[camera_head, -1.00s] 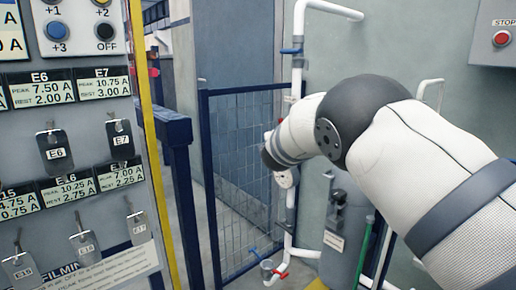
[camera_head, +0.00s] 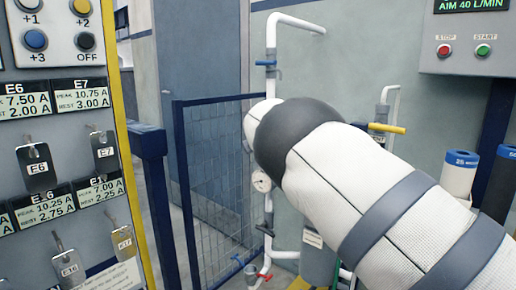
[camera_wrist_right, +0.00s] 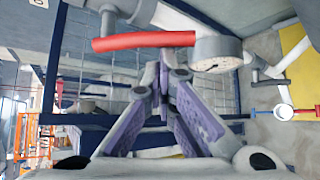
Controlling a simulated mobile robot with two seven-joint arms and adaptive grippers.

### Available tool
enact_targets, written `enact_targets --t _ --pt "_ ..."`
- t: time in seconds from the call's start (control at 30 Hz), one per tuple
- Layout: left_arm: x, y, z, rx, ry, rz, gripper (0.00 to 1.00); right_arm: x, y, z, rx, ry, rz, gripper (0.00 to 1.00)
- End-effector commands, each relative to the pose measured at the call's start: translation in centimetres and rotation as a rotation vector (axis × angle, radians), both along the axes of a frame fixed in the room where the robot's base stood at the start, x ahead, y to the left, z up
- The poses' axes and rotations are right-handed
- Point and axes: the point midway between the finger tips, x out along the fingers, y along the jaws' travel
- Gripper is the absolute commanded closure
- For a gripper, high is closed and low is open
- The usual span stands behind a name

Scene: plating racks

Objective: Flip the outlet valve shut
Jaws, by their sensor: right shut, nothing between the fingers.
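A white vertical pipe (camera_head: 270,35) carries a blue handle (camera_head: 266,62) high up, a round gauge (camera_head: 262,181) and a dark handle (camera_head: 265,229) below it. A blue lever (camera_head: 237,259) and a red lever (camera_head: 263,275) sit near its foot. No label shows which is the outlet valve. In the right wrist view, my right gripper (camera_wrist_right: 164,74) is shut and empty, its tips just below a long red handle (camera_wrist_right: 145,41) beside the gauge (camera_wrist_right: 217,53); I cannot tell if they touch. My forearm hides this gripper in the head view. My left gripper is out of view.
A panel with tags (camera_head: 40,165) and a yellow edge stands at left. A blue mesh gate (camera_head: 212,160) is behind the pipe. A yellow handle (camera_head: 387,128) and a box with stop and start buttons (camera_head: 462,50) are at right.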

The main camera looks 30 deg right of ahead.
Motion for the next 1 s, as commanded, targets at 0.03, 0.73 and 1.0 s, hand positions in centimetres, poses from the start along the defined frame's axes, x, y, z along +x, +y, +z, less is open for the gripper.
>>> enact_targets --t 0.03,0.73,1.0 --pt "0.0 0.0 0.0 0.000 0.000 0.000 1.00 -0.1 -0.5 0.2 -0.005 -0.002 -0.006 1.00" --pt "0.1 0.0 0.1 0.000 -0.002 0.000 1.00 -0.4 -1.3 0.7 -0.080 0.197 -0.006 1.00" --pt "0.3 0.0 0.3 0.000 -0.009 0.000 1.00 -0.7 -1.5 1.4 -0.098 0.257 -0.007 1.00"
